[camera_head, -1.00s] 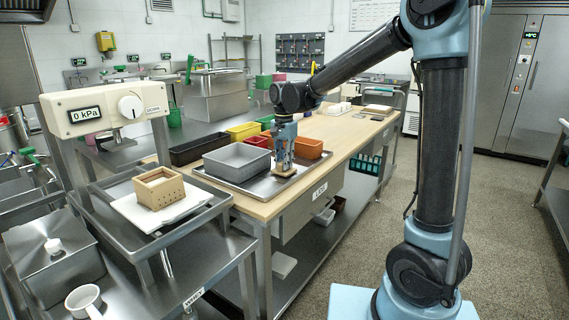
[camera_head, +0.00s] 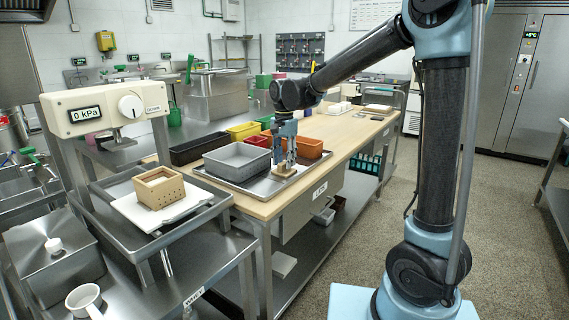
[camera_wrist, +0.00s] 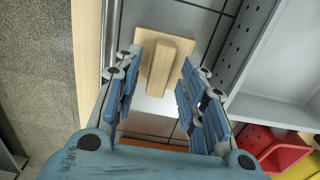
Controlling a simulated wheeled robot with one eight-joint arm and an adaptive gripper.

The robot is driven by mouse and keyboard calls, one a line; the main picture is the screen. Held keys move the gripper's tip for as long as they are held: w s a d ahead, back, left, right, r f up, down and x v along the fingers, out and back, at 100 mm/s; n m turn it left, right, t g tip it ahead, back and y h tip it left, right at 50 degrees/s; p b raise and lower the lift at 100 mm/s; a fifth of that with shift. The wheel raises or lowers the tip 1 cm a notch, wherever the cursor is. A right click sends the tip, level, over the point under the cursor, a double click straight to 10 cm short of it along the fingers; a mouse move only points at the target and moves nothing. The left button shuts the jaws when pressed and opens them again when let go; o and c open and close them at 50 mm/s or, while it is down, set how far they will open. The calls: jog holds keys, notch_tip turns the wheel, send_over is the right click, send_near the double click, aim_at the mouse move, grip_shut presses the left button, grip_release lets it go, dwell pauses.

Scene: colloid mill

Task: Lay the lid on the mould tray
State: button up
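The lid (camera_head: 287,171) is a small flat wooden plate with a raised bar handle. It lies on a metal tray (camera_head: 263,192) beside a grey bin; the wrist view also shows the lid (camera_wrist: 183,42). My gripper (camera_head: 286,163) points down just over the lid. In the wrist view my gripper (camera_wrist: 163,72) is open, with one finger on each side of the handle and gaps visible between. A square wooden mould with holes (camera_head: 160,190) stands on a white board (camera_head: 176,212) on the press at the left, away from my gripper.
The grey bin (camera_head: 237,162) stands close left of my gripper. Yellow (camera_head: 244,131), black (camera_head: 199,148), and orange (camera_head: 309,147) bins are behind it. A white mug (camera_head: 84,300) stands at front left.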

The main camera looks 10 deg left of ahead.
notch_tip(320, 180, up, 11)
dwell(0.4)
jog(key=s+d+f+n, duration=0.1)
jog(key=s+d+f, duration=0.1)
jog(key=d, duration=0.7)
jog(key=s+d+f+t, duration=0.1)
jog(key=s+d, duration=0.2)
jog(key=d, duration=0.6)
jog(key=s+d+f+n, duration=0.1)
jog(key=s+d+f, duration=0.1)
jog(key=d, duration=0.7)
jog(key=s+d+f+n+t, duration=0.1)
jog(key=s+d+f+n, duration=0.1)
jog(key=s+d+f, duration=1.1)
notch_tip(320, 180, down, 3)
jog(key=shift+s+d+n, duration=0.3)
jog(key=shift+s+d, duration=0.05)
jog(key=shift+s, duration=0.7)
